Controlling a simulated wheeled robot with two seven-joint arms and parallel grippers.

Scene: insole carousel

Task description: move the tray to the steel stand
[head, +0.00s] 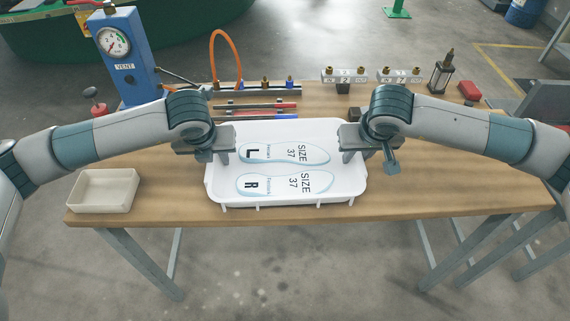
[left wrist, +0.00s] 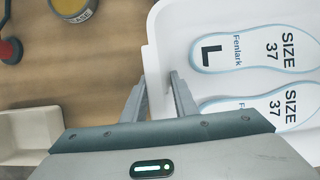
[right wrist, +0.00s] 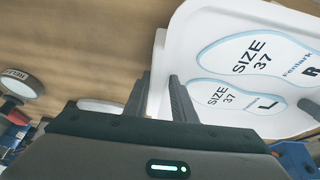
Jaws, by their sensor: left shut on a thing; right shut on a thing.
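The white tray (head: 285,197) is at the front middle of the wooden table, its near edge around the table's front edge. It has printed insole outlines marked L and R, size 37. My left gripper (head: 222,157) is shut on the tray's left rim. In the left wrist view, its fingers (left wrist: 160,98) straddle the tray wall. My right gripper (head: 352,156) is shut on the right rim, and the right wrist view shows its fingers (right wrist: 158,98) either side of the wall. I cannot tell whether the tray touches the table. I cannot identify the steel stand with certainty.
A beige bin (head: 103,190) sits at the table's front left. A blue gauge unit (head: 128,58), an orange hose (head: 227,50) and small fittings (head: 343,75) stand along the back. A red block (head: 468,91) lies at the back right. The table right of the tray looks clear.

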